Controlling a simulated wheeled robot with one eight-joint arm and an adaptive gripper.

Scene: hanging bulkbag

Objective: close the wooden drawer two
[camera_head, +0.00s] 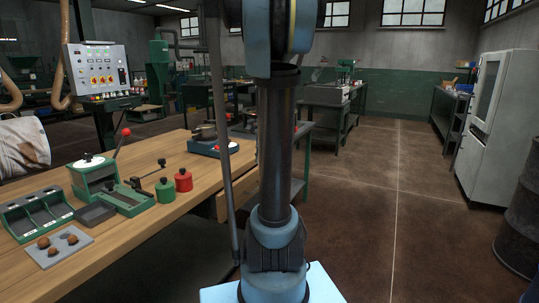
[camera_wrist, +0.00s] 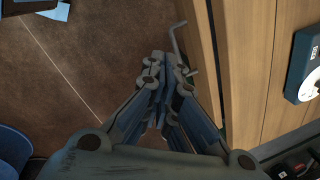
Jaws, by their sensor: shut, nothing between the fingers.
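A wooden drawer front (camera_wrist: 204,60) runs along the bench edge in the wrist view, with a bent grey handle (camera_wrist: 177,38) on its outer face. A dark gap lies between this front and the bench top, so it stands a little out from the edge. In the head view a wooden drawer (camera_head: 238,192) juts out at the bench's right edge, partly behind my arm. No number shows on it. My gripper (camera_wrist: 168,72) is shut and empty, close beside the drawer's outer face near the handle; I cannot tell whether it touches. It is not visible in the head view.
The wooden bench (camera_head: 120,243) carries a green press (camera_head: 108,185), red and green pots (camera_head: 183,180), a sorting tray (camera_head: 38,213) and a scale (camera_head: 212,146). The brown floor (camera_head: 375,220) to the right is open. A grey cabinet (camera_head: 489,125) and dark barrel (camera_head: 522,220) stand far right.

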